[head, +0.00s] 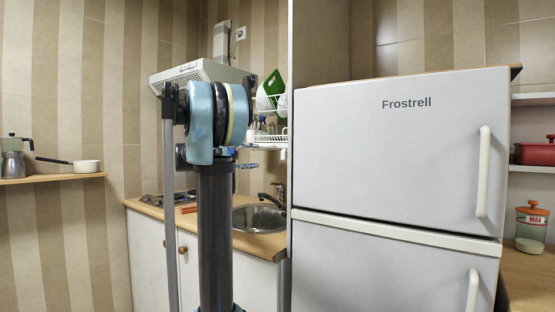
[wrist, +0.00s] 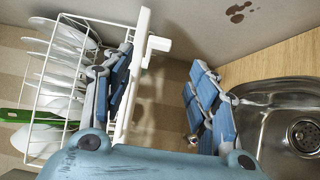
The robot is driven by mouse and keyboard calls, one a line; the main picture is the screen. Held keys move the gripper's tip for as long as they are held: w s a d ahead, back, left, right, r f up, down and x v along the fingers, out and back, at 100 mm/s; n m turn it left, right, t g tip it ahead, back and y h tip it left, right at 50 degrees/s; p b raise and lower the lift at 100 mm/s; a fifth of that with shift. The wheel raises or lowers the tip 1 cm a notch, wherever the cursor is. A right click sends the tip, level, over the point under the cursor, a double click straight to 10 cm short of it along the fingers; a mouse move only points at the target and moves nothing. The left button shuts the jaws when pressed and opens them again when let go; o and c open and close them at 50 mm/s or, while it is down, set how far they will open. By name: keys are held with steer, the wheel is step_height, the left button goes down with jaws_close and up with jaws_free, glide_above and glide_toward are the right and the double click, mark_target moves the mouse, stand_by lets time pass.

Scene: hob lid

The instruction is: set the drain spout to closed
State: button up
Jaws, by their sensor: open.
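The white drain spout (wrist: 157,44) shows in the wrist view as a small block on a stub at the edge of the white dish rack (wrist: 130,75). I cannot tell its setting from this view. My gripper (wrist: 163,66) is open, with blue padded fingers spread apart. Its left finger overlaps the rack's edge in the picture, and the spout appears between and beyond the two fingertips. I see nothing held. In the head view the blue fingers (head: 252,157) show just below the rack (head: 271,138); my arm hides much there, and I cannot make out the spout.
White plates (wrist: 65,75) and a green item (wrist: 15,116) stand in the rack. The steel sink (wrist: 285,120) lies right of my gripper in the wrist view. In the head view, a tall fridge (head: 400,150) stands right of the sink, and a range hood (head: 200,72) hangs behind my arm.

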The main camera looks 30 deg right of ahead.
mark_target(284, 154)
steer(key=x, duration=1.1)
steer(key=shift+d, duration=0.4)
steer(key=shift+s, duration=0.1)
steer(key=c, duration=1.1)
